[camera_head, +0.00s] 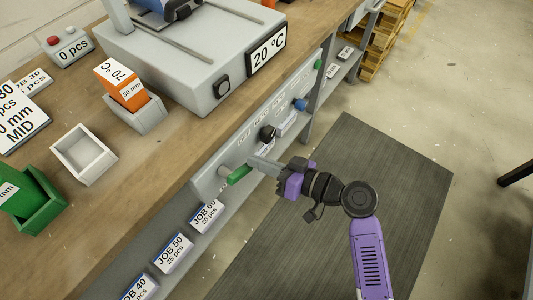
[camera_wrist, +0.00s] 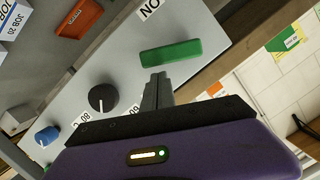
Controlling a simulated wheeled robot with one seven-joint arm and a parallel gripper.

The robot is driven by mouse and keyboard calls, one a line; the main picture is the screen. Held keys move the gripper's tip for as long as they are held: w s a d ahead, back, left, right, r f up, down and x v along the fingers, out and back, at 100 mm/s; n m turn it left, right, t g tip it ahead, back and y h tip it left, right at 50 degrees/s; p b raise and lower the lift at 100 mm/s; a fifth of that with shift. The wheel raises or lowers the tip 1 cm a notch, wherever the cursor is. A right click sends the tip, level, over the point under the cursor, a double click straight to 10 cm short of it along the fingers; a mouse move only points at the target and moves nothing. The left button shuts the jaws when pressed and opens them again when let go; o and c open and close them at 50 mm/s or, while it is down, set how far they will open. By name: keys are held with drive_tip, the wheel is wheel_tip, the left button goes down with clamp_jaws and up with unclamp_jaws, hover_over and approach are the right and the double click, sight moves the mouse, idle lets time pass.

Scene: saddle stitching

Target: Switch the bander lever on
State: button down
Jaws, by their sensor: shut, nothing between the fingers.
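A green lever (camera_head: 239,174) sticks out from the light grey panel under the front edge of the bench. In the wrist view the green lever (camera_wrist: 171,52) lies nearly level across the panel, with a partly cut-off label reading "ON" (camera_wrist: 150,9) beyond it. My gripper (camera_head: 254,162) is shut and empty, its fingertips right beside the lever. In the wrist view my gripper's fingertips (camera_wrist: 157,80) end just below the lever's near edge. I cannot tell whether they touch it. The lever's mount is not clearly visible.
On the same panel are a black knob (camera_head: 267,132), also in the wrist view (camera_wrist: 103,97), and a blue knob (camera_head: 299,104). A grey machine (camera_head: 190,65) with a "20 °C" display stands on the bench. Job cards (camera_head: 173,253) lie on the shelf below. The floor mat (camera_head: 400,165) is clear.

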sight(251, 170)
drive_tip(key=shift+s+a+f, duration=0.1)
drive_tip(key=shift+f, duration=0.15)
drive_tip(key=shift+f+m+b, duration=0.4)
drive_tip(key=shift+f+m, duration=0.1)
idle(0.4)
drive_tip(key=f+m+b, duration=0.1)
drive_tip(key=f+m+y+b, duration=0.1)
drive_tip(key=m, duration=0.1)
drive_tip(key=shift+s+a+f+g, duration=0.1)
drive_tip(key=shift+s+f+g, duration=0.1)
drive_tip(key=shift+g, duration=0.2)
drive_tip(key=shift+s+a+f+m+y+b, duration=0.35)
drive_tip(key=shift+f+m, duration=0.1)
drive_tip(key=shift+m, duration=0.75)
drive_tip(key=shift+s+a+f+m+y+b, duration=0.2)
drive_tip(key=shift+s+f+m+y, duration=0.15)
drive_tip(key=shift+m, duration=0.85)
drive_tip(key=shift+s+a+f+m+y+b, duration=0.35)
drive_tip(key=shift+f+m, duration=0.15)
drive_tip(key=shift+m, duration=0.7)
